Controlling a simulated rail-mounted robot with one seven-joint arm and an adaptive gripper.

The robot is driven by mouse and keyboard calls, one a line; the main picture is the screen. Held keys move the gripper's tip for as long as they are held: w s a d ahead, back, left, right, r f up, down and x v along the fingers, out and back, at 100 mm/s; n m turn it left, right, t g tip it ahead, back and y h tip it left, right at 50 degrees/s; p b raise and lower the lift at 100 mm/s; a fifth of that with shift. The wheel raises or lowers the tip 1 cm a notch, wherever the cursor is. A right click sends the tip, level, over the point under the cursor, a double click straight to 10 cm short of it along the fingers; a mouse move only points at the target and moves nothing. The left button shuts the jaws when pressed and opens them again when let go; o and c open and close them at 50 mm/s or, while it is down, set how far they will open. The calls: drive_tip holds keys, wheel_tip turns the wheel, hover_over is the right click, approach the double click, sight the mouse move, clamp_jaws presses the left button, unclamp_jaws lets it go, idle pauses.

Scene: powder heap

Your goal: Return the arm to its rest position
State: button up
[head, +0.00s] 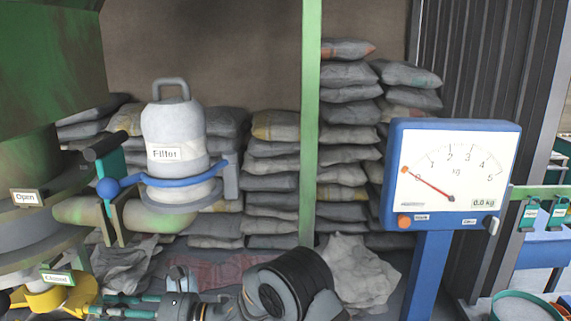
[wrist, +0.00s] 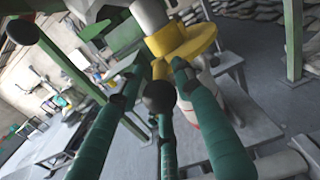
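My arm (head: 285,288) reaches in from the bottom middle of the head view, stretched low towards the left. My gripper (head: 125,304) is at the lower left there, partly cut off by the bottom edge.
The yellow fitting (head: 50,300) sits below the "Closed" label (head: 57,277). A grey "Filter" canister (head: 173,130) stands above my gripper. A blue scale (head: 452,175) reading 0.0 kg stands right. A green post (head: 311,120) rises behind my arm. Grey sacks (head: 272,150) are stacked behind.

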drive_tip(key=shift+a, duration=1.1)
drive_tip(key=shift+f, duration=0.4)
drive_tip(key=shift+s+a, duration=0.1)
